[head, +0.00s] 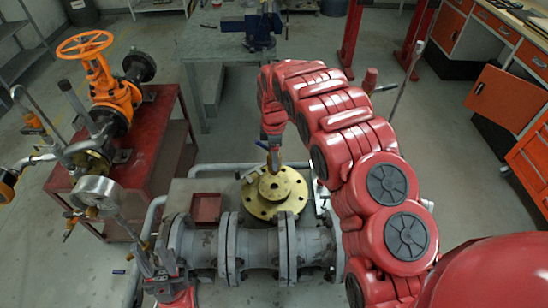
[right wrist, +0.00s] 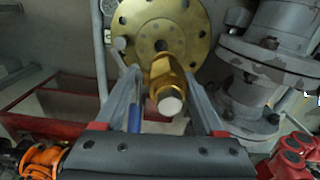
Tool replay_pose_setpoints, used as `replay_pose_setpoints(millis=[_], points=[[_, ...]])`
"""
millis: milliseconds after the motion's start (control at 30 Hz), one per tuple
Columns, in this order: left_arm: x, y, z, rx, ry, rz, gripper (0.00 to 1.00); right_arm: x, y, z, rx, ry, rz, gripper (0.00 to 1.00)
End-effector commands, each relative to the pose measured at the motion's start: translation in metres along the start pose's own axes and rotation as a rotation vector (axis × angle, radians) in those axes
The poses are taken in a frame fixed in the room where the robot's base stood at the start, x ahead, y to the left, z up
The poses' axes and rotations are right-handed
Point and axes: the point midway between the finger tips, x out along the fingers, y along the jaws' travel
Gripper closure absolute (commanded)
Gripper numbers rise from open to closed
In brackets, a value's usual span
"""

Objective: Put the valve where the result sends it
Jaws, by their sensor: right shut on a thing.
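The small brass-coloured valve (right wrist: 166,84) has a hexagonal body, a pale round end and a blue part (right wrist: 135,118) beside it. My right gripper (right wrist: 165,100) is shut on it, with one finger on each side. In the head view the right gripper (head: 273,160) hangs by the brass flange (head: 275,193), with a blue bit showing there. The flange also shows behind the valve in the wrist view (right wrist: 158,28); I cannot tell whether they touch. My left gripper (head: 146,264) is low at the left, by the grey pipe; its fingers are not clear.
A red-rimmed tray (head: 206,208) lies left of the flange. Grey flanged pipe (head: 258,246) runs along the front. A pressure gauge (head: 97,191) and an orange gate valve (head: 112,92) stand at left by a red bench (head: 150,150). A blue vise (head: 262,28) is at the back.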

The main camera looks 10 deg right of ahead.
Motion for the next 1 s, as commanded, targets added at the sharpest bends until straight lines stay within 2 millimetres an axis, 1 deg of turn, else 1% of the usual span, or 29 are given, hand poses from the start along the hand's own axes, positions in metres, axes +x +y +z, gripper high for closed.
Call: replay_pose_setpoints(millis=[33, 800, 1000], points=[[0.004, 0.0, -0.001, 0.0, 0.0, 0.0, 0.63, -0.005, 0.001, 0.0, 0.0, 0.0, 0.002, 1.0], [0.036, -0.002, -0.006, 0.0, 0.0, 0.0, 0.63, -0.037, 0.001, 0.0, 0.0, 0.0, 0.003, 1.0], [0.037, -0.002, -0.006, 0.0, 0.0, 0.0, 0.63, -0.038, 0.001, 0.0, 0.0, 0.0, 0.003, 1.0]])
